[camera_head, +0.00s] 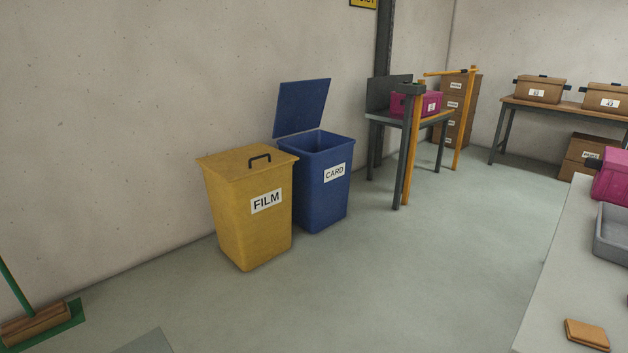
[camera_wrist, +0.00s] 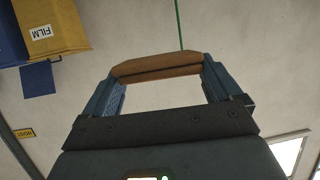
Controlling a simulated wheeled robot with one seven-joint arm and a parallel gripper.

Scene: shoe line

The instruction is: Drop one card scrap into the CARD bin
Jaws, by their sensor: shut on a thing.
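The blue CARD bin (camera_head: 324,190) stands on the floor against the wall, in the middle of the head view. Its lid (camera_head: 302,108) is raised, so its top is open. My gripper (camera_wrist: 158,72) shows only in the wrist view, where its two fingers are shut on a brown card scrap (camera_wrist: 157,64) held across their tips. The CARD bin also shows in the wrist view (camera_wrist: 11,40), at the upper left, apart from the scrap. Another flat brown card scrap (camera_head: 586,335) lies on the pale table (camera_head: 548,300) at the lower right.
The yellow FILM bin (camera_head: 246,215), lid shut, stands just left of the CARD bin. A green broom (camera_head: 38,322) is at the lower left. A grey bench (camera_head: 395,118) with a pink box stands right of the bins. The floor (camera_head: 430,260) before the bins is clear.

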